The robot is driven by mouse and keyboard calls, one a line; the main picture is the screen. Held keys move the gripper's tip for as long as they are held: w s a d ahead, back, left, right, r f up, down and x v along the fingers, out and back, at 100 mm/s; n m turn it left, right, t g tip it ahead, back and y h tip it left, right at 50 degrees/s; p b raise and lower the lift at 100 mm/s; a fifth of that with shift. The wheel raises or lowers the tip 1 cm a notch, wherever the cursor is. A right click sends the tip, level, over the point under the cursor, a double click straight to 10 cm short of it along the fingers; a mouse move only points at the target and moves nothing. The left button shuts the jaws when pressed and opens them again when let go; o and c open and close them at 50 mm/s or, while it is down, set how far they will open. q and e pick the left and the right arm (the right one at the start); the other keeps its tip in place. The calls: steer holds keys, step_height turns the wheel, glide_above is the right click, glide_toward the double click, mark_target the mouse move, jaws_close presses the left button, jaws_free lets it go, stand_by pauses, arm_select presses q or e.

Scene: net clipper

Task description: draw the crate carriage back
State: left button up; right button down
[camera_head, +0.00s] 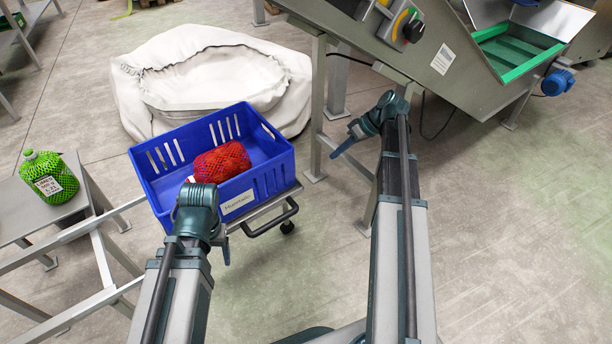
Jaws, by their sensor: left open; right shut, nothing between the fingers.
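The crate carriage (262,209) is a low metal frame on a castor, with a black bar handle (271,219) at its front right. A blue slotted crate (270,172) with a white label stands on it. A red net bag (222,160) lies in the crate. My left gripper (223,246) is in front of the crate, left of the handle in the picture. It is open and its wrist partly hides its fingers and the crate's front. No grip on the handle shows. My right gripper (345,146) is shut and empty, right of the crate by the machine's leg.
A metal rail frame (75,232) runs left of the carriage. A green net bag (48,177) sits on a grey table (20,212). A big white sack (215,75) lies behind the crate. A grey machine (440,65) stands at upper right. The right floor is clear.

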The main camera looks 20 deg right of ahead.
arm_select(q)
step_height(320, 180, down, 8)
steer(key=b, duration=0.8)
arm_select(e)
steer(key=w+a+f, duration=0.1)
steer(key=a+f, duration=0.7)
steer(key=a, duration=0.1)
steer(key=shift+w+a, duration=0.15)
steer(key=shift+a, duration=0.05)
steer(key=shift+a, duration=0.1)
